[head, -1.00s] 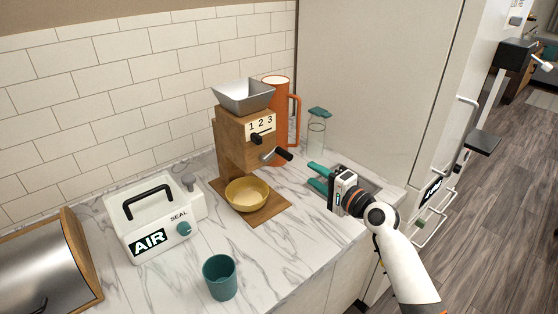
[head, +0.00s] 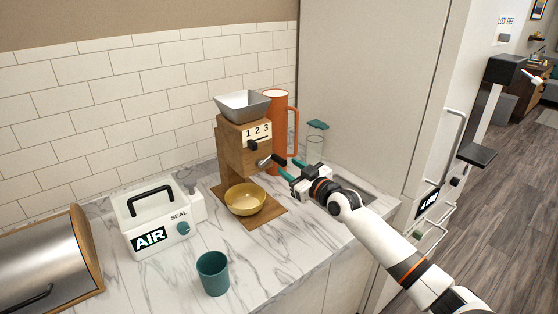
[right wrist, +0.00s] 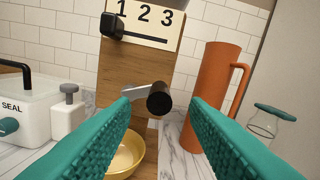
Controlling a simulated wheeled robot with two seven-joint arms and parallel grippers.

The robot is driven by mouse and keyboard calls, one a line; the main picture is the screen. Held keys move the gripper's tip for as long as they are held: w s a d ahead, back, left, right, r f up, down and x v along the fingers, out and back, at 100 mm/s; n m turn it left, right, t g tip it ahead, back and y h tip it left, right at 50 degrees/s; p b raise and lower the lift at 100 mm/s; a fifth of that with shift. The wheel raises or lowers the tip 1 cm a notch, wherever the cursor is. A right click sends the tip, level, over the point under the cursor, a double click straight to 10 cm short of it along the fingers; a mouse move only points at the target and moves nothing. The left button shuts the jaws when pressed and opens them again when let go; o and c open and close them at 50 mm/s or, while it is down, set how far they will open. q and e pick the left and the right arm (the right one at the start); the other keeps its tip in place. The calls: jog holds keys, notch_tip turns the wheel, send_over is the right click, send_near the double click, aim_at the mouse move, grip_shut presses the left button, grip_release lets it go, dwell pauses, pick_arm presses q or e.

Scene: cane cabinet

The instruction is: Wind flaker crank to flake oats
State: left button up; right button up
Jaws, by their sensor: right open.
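The wooden flaker (head: 232,160) stands on the marble counter with a grey metal hopper (head: 243,105) on top and a 1-2-3 dial on its front. Its crank, a metal arm with a black knob (head: 279,160), sticks out from the front. A yellow bowl (head: 245,199) sits on the flaker's wooden base below. My right gripper (head: 288,168) is open, with its teal fingers close to the knob. In the right wrist view the black knob (right wrist: 159,99) shows between and beyond the two fingers, with no clear contact. My left gripper is not in view. No oats are visible.
An orange pitcher (head: 276,110) stands right behind the flaker, and a glass jar with a teal lid (head: 316,140) is beside it. A white AIR sealer (head: 153,222), a teal cup (head: 213,273) and a metal bread box (head: 42,262) are at left.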

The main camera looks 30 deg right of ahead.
aim_at(280, 162)
jog(key=w, duration=0.4)
jog(key=shift+a, duration=0.2)
jog(key=shift+w, duration=0.55)
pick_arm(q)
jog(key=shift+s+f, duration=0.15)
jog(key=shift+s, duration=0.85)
pick_arm(e)
jog(key=shift+w, duration=0.1)
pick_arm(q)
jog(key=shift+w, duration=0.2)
pick_arm(e)
jog(key=shift+c, duration=0.3)
grip_shut()
